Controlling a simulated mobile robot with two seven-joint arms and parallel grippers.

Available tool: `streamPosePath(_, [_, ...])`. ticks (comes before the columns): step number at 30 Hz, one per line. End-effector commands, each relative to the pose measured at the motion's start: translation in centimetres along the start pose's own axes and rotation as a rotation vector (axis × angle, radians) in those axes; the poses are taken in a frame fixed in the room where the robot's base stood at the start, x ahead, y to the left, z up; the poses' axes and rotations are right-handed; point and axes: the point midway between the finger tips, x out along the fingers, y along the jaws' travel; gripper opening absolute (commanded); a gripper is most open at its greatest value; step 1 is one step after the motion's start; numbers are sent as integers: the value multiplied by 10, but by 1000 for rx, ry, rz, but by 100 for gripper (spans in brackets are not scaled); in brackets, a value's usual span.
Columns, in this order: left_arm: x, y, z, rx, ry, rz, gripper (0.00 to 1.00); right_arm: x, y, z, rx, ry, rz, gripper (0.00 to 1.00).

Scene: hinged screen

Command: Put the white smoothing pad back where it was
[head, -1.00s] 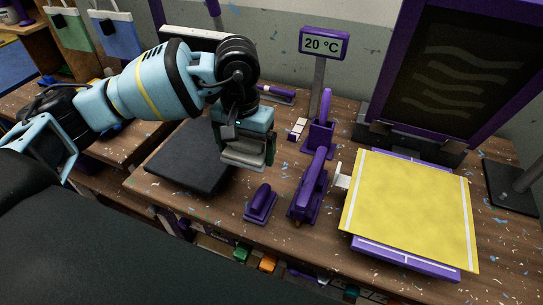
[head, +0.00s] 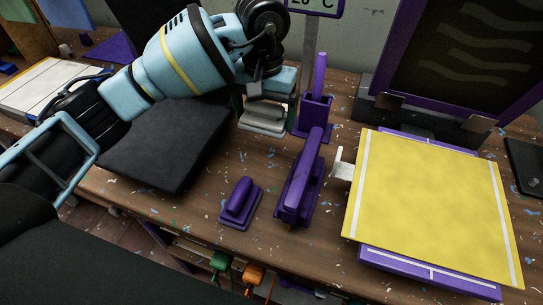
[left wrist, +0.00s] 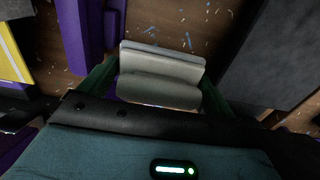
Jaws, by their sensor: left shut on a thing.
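The white smoothing pad (head: 264,117) is between the fingers of my left gripper (head: 266,106), which is shut on it. In the head view it is low over the wooden bench, between the dark slab and the purple upright holder. I cannot tell whether the pad touches the bench. In the left wrist view the pad (left wrist: 160,78) shows pale and ridged, between the green fingers of the gripper (left wrist: 157,90). My right gripper is not in view.
A purple holder (head: 314,117) stands just right of the pad. A purple tool (head: 300,180) and a small purple pad (head: 239,203) are in front. A dark slab (head: 170,145) lies left. A yellow sheet (head: 430,205) lies right. Bare bench shows between them.

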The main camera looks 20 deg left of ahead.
Motion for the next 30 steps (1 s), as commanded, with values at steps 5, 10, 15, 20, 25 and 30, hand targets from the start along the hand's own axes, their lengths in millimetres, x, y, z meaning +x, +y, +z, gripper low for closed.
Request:
streamPosePath(5, [-2, 3, -6, 2, 5, 1, 69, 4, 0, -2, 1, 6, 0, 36])
streamPosePath(10, [9, 3, -5, 2, 3, 0, 69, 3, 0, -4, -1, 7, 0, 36])
streamPosePath(15, [39, 3, -5, 1, 2, 0, 69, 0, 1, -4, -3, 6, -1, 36])
streamPosePath(20, [57, 3, -5, 3, 5, 1, 69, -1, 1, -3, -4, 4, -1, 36])
streamPosePath(25, [60, 3, -6, 2, 7, 0, 69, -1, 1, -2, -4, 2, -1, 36])
streamPosePath(30, [71, 3, -5, 2, 4, 1, 69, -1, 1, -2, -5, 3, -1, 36])
